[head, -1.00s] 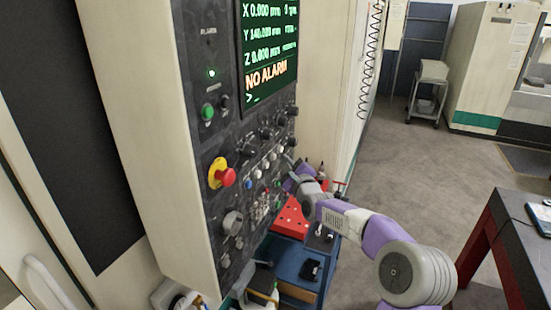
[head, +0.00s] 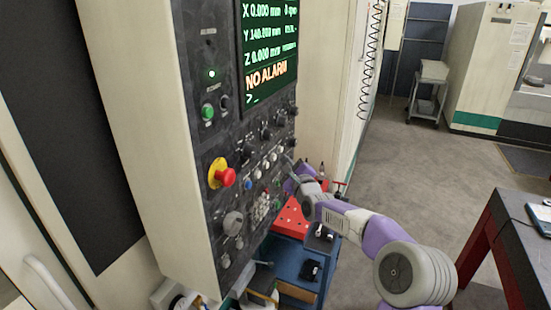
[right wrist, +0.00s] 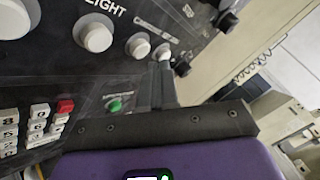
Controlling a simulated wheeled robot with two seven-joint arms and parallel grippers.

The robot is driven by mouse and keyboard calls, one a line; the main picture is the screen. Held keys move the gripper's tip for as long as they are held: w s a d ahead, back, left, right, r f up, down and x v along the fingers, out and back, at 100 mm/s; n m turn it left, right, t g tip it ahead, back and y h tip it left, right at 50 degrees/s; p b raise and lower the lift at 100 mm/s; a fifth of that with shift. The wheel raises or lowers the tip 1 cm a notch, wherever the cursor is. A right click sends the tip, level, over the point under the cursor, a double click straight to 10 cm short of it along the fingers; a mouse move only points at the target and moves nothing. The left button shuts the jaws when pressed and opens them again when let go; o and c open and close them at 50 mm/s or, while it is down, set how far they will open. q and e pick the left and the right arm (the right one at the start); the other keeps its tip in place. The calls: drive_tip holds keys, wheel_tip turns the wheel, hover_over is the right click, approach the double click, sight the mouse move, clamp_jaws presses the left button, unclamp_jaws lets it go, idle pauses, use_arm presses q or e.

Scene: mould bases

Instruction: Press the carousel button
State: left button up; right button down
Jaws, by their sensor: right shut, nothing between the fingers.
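The grey control panel (head: 228,180) carries several white, red, green and blue buttons and dark knobs; its button labels are too small to read in the head view. My right gripper (head: 291,164) is at the panel's right edge, its purple wrist behind it. In the right wrist view the shut, empty fingers (right wrist: 164,82) point at a small white button (right wrist: 163,52), with the tips at or very near it; I cannot tell whether they touch. Larger white buttons (right wrist: 97,34) lie to its left. I cannot tell which button is the carousel one. My left gripper is not in view.
A red emergency stop (head: 226,177) on a yellow base sticks out from the panel. The screen (head: 268,50) reads NO ALARM. A blue cart (head: 290,262) with a red top (head: 292,217) stands below my right arm. A dark table (head: 520,232) is at right; open floor lies between.

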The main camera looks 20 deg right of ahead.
drive_tip(key=shift+w+a, duration=0.15)
idle(0.7)
drive_tip(key=shift+w+a+b, duration=0.15)
drive_tip(key=shift+w+b, duration=0.05)
drive_tip(key=shift+b, duration=0.1)
